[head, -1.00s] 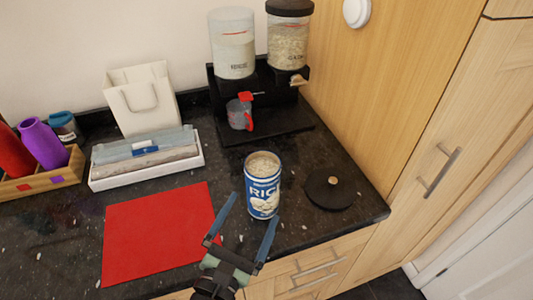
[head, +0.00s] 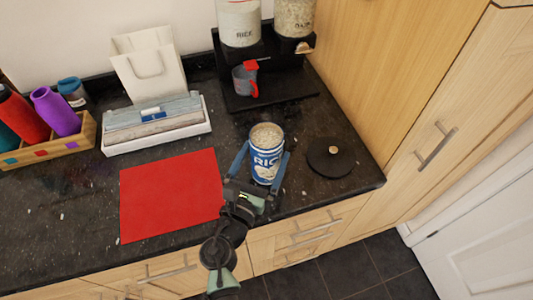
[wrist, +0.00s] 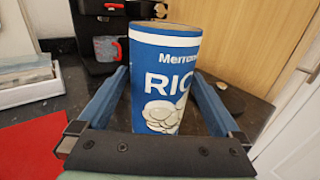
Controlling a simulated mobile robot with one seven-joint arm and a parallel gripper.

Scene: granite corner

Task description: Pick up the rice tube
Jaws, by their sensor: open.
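The rice tube (head: 266,157) is a blue and white cylinder, open at the top and full of pale grains. It stands upright on the dark counter, right of the red mat. My gripper (head: 263,152) is open, with one blue finger on each side of the tube. In the wrist view the tube (wrist: 163,75) stands between the two fingers of my gripper (wrist: 160,90), with a visible gap near the left finger. Whether the right finger touches it I cannot tell. The tube's lower part is hidden behind the gripper's palm in the wrist view.
A round black lid (head: 331,158) with a knob lies right of the tube. A red mat (head: 170,192) lies left. Behind stand a black dispenser stand (head: 275,98), a grey and red cup (head: 244,80) and a white tray (head: 157,137). A wooden cabinet (head: 395,70) bounds the right side.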

